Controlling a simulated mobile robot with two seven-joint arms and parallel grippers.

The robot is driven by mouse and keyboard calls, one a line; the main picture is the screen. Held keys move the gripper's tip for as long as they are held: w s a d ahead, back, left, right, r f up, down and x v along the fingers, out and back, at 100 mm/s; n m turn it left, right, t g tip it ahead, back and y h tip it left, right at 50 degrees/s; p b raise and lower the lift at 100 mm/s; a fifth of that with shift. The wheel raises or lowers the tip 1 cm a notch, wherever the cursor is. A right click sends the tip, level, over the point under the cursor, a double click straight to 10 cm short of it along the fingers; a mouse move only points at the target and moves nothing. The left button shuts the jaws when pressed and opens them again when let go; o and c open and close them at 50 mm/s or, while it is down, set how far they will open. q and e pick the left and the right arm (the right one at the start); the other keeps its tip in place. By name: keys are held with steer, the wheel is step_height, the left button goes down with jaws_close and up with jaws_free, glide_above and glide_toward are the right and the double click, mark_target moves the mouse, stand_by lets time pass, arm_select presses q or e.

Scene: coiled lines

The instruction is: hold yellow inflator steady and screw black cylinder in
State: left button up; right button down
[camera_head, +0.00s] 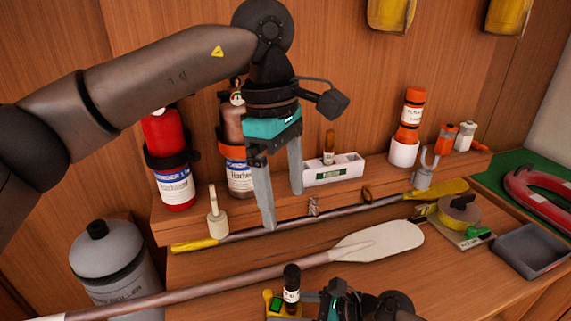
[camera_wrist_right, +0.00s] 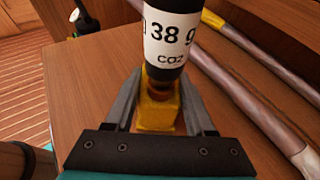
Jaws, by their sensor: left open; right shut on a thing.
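The yellow inflator (camera_head: 268,300) is low in the head view, with a green patch on it. In the right wrist view the yellow inflator (camera_wrist_right: 157,112) sits between the two fingers of my right gripper (camera_wrist_right: 160,110), which is shut on it. The black cylinder (camera_head: 291,283) has a white label and stands upright at the inflator's top. In the wrist view the cylinder (camera_wrist_right: 166,30) reads "38 g CO2"; a narrow brownish neck shows beneath it. I cannot tell how far it is screwed in. My left gripper (camera_head: 282,207) is open and empty, fingers pointing down, above and behind the cylinder.
A paddle (camera_head: 378,241) lies across the bench behind the inflator. A second yellow-ended pole (camera_head: 330,214) lies along the shelf step. A red bottle (camera_head: 172,185), a white box (camera_head: 334,170) and an orange flare (camera_head: 410,115) stand at the back. A grey tray (camera_head: 530,250) is at right.

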steer(key=shift+c, duration=0.8)
jaws_free()
